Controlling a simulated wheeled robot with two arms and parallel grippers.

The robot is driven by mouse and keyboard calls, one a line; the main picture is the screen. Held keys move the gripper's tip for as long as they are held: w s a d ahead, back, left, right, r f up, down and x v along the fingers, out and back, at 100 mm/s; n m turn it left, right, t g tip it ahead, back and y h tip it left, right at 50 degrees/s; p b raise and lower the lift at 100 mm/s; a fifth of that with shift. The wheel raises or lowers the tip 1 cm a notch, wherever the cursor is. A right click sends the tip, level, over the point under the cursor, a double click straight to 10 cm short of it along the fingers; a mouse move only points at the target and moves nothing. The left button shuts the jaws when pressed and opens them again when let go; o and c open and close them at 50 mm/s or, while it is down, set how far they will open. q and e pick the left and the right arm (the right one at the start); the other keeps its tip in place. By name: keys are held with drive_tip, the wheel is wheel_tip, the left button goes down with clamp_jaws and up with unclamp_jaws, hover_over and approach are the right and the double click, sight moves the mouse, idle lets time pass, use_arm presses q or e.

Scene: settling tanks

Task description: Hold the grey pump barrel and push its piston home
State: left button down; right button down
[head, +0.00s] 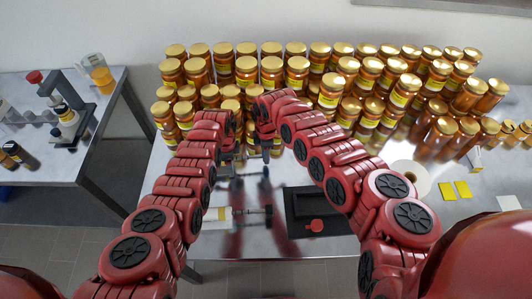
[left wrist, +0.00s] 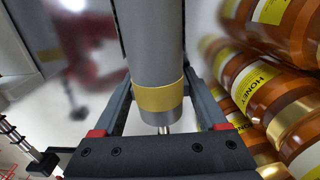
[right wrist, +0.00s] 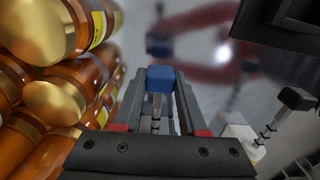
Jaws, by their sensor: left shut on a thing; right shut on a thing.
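The grey pump barrel (left wrist: 158,50) with a yellow band stands between the fingers of my left gripper (left wrist: 158,95) in the left wrist view. That gripper is shut on it. A thin metal rod (left wrist: 164,129) shows at the barrel's near end. In the right wrist view my right gripper (right wrist: 160,90) is shut on a blue block (right wrist: 160,79), with a thin rod by it. In the head view both grippers are close together over the steel table, left gripper (head: 229,150), right gripper (head: 265,145). The barrel is mostly hidden there, and I cannot tell how deep the piston sits.
Stacked honey jars (head: 272,72) fill the back of the steel table, close to both grippers. In front lie another plunger-like piece (head: 250,211) and a black tray (head: 294,208) with a red item (head: 314,226). A side table (head: 50,170) holds a stand and bottles.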

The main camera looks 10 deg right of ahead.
sight(255, 156)
idle(0.5)
drive_tip(key=shift+a, duration=1.95)
drive_tip(key=shift+c, duration=2.2)
unclamp_jaws()
drive_tip(key=shift+d, duration=0.1)
wheel_tip(255, 156, up, 12)
